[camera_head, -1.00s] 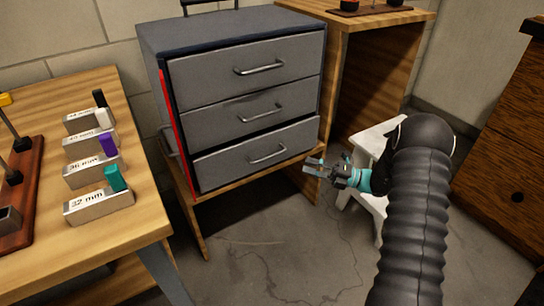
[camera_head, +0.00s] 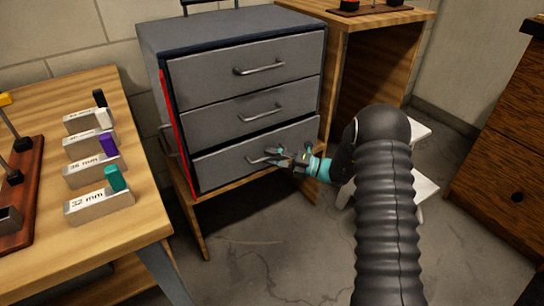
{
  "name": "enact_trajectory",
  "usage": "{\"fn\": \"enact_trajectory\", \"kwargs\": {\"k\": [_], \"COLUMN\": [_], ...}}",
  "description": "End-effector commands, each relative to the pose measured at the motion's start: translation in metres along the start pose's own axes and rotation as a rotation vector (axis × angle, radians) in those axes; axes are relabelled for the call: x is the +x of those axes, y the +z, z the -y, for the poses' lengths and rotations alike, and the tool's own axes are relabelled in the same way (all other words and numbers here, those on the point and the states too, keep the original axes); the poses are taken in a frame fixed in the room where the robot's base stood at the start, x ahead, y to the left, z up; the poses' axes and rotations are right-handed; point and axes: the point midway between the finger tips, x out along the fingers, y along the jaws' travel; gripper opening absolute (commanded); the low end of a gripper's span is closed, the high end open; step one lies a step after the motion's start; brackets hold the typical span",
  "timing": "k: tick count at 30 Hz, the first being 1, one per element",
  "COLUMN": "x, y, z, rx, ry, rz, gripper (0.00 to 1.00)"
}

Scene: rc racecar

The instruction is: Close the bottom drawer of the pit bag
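The pit bag (camera_head: 230,38) is a grey cabinet with three drawers and a dark blue top, standing on a low wooden stand. Its bottom drawer (camera_head: 226,164) sticks out a little past the drawers above, with a dark gap along its top edge. My gripper (camera_head: 276,155) is in front of the bottom drawer's face, over the right part of its handle (camera_head: 258,158). I cannot tell whether it touches the handle or the face. The finger opening is too small to make out, and the gripper hides part of the handle.
A wooden table (camera_head: 140,205) at left holds several labelled blocks with coloured pieces. A wooden shelf unit (camera_head: 370,75) stands right of the pit bag, and a white step stool (camera_head: 424,186) sits behind my arm. The floor in front is clear.

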Motion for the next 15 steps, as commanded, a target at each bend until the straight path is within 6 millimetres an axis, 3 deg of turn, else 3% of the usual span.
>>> {"fn": "enact_trajectory", "kwargs": {"k": [6,11,15], "x": [0.0003,0.0002,0.0002], "y": [0.0,0.0,0.0], "z": [-0.0001,-0.0001,0.0], "rx": [0.0,0.0,0.0], "ry": [0.0,0.0,0.0], "rz": [0.0,0.0,0.0], "gripper": [0.37,0.0,0.0]}}
